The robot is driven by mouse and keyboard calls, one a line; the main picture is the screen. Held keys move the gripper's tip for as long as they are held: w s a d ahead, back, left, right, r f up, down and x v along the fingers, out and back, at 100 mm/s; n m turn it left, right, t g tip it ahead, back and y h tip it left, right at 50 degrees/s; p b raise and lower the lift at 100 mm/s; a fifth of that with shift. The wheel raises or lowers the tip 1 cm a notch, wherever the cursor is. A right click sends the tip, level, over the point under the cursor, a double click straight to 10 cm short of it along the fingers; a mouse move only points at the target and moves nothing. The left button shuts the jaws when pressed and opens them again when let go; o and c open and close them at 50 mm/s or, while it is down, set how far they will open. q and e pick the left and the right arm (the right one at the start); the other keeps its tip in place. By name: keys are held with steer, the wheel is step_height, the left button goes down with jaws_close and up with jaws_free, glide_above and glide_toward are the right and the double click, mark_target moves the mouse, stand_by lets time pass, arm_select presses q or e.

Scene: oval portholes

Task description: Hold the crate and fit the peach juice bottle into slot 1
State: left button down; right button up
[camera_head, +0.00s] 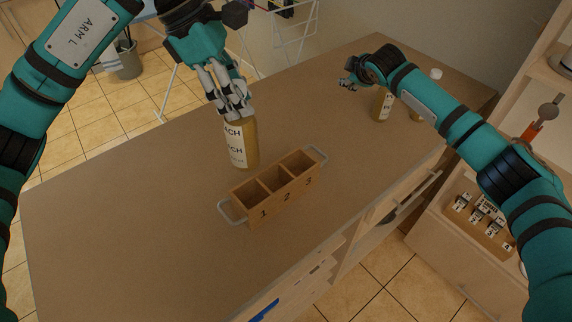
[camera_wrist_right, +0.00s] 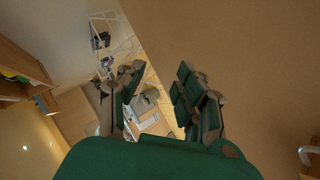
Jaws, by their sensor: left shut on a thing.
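The peach juice bottle (camera_head: 238,150) stands upright on the table behind the crate; its label partly reads "ACH". My left gripper (camera_head: 234,112) is shut on the top of this bottle, and its fingers hide the cap. The wooden crate (camera_head: 280,197) sits on the table in front of the bottle, with three empty slots numbered 1, 2 and 3 and a grey handle at each end. Slot 1 is the leftmost. My right gripper (camera_head: 347,82) is above the far right of the table, away from the crate; in the right wrist view its fingers (camera_wrist_right: 158,100) are spread apart with nothing between them.
Another labelled bottle (camera_head: 381,104) stands at the far right of the table, with a white-capped bottle (camera_head: 436,74) beside it, partly hidden by my right arm. A drying rack (camera_head: 290,40) is behind the table. The table's left side is clear.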

steer(key=s+a+f+n+g, duration=0.25)
steer(key=s+a, duration=0.35)
steer(key=a, duration=0.3)
steer(key=n+g+h, duration=0.1)
steer(key=n+g, duration=0.7)
steer(key=n, duration=0.2)
glide_above(286, 204)
steer(key=shift+w+f+m, duration=0.15)
steer(key=shift+w+f, duration=0.05)
steer(key=shift+f, duration=0.35)
steer(key=shift+w+f+m, duration=0.1)
steer(key=shift+w+f, duration=0.05)
steer(key=shift+f, duration=0.4)
step_height(286, 204, down, 12)
steer(key=shift+r, duration=0.1)
jaws_close()
